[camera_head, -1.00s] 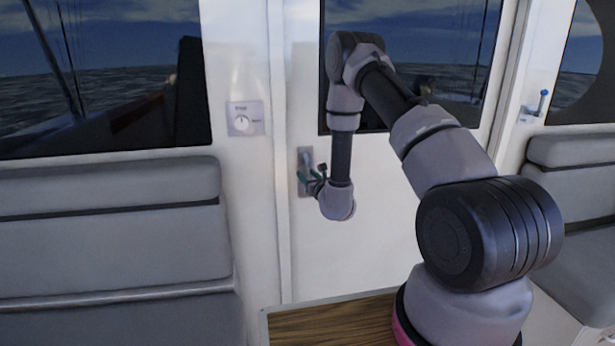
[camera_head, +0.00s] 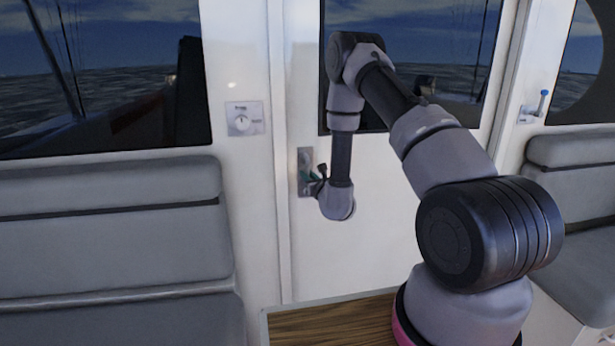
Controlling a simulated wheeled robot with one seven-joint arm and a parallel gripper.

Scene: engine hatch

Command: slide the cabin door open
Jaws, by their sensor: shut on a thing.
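The white cabin door (camera_head: 390,240) with a dark window in its upper half stands in the middle of the view. Its left edge lies against the white door frame, and I see no gap there. My gripper (camera_head: 311,178) is at the plate, shut on the handle there. The fingertips are small and partly hidden by my wrist, so the exact grip is hard to see.
A dial switch panel (camera_head: 245,119) is on the wall left of the door. Grey padded seats stand at the left (camera_head: 110,240) and the right (camera_head: 580,190). A blue-tipped lever (camera_head: 541,102) is on the right wall.

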